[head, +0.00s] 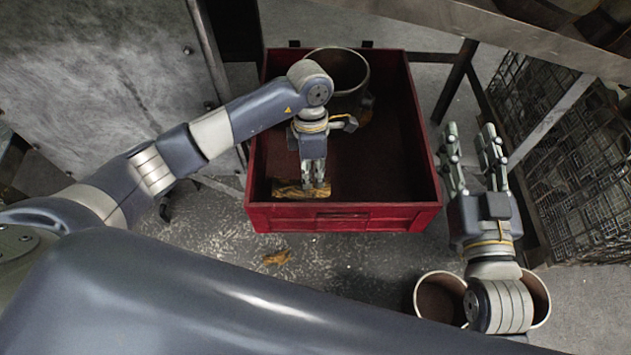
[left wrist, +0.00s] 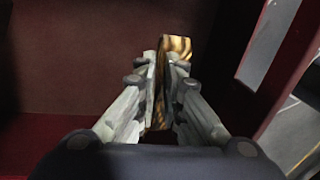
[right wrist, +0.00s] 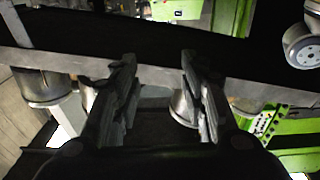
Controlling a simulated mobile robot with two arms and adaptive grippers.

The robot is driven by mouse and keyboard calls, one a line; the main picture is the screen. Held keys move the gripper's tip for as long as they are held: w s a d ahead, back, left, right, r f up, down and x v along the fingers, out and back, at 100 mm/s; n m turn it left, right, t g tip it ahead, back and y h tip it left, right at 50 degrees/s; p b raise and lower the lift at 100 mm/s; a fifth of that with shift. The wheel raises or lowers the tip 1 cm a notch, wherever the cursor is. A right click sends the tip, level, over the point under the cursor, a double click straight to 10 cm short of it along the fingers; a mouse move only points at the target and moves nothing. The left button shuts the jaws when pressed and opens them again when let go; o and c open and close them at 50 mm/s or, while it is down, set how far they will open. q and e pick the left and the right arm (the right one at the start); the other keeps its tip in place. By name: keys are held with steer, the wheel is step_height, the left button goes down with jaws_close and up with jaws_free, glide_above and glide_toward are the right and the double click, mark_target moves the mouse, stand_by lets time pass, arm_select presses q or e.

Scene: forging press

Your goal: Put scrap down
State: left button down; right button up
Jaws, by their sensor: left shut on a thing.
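The scrap (head: 300,191) is a yellow-brown, rough strip. It is between the fingers of my left gripper (head: 314,187), which is shut on it. In the head view the scrap is inside the red crate (head: 345,222), close to the crate's near wall. In the left wrist view the scrap (left wrist: 176,50) stands out past the fingertips above the crate's dark red floor. I cannot tell whether it touches the floor. My right gripper (head: 470,135) is open and empty, to the right of the crate. It also shows open in the right wrist view (right wrist: 157,65).
A round metal container (head: 338,68) stands at the back of the crate. Two more round containers (head: 440,297) are at the lower right, by my right arm. A wire mesh cage (head: 570,150) is at the right. A brown piece (head: 277,258) lies on the floor before the crate.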

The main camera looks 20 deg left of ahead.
mark_target(313, 188)
arm_select(q)
steer(key=shift+f+b, duration=0.3)
steer(key=shift+f, duration=0.85)
step_height(313, 188, down, 3)
steer(key=shift+f+b, duration=0.1)
steer(key=shift+b, duration=0.4)
arm_select(e)
step_height(313, 188, up, 8)
steer(key=s+t+y, duration=0.1)
steer(key=s+t, duration=0.1)
steer(key=t, duration=0.2)
steer(key=shift+s+a+t+y, duration=0.2)
steer(key=shift+a+t+y, duration=0.1)
steer(key=shift+t, duration=0.1)
arm_select(q)
steer(key=shift+f, duration=0.1)
arm_select(e)
steer(key=shift+s+d+r, duration=0.1)
steer(key=shift+r, duration=0.05)
arm_select(q)
steer(key=shift+f, duration=0.1)
steer(key=c, duration=1.8)
jaws_free()
steer(key=shift+o, duration=0.4)
arm_select(e)
steer(key=shift+s+r+t, duration=0.15)
steer(key=shift+r+t, duration=0.05)
steer(key=shift+t, duration=0.1)
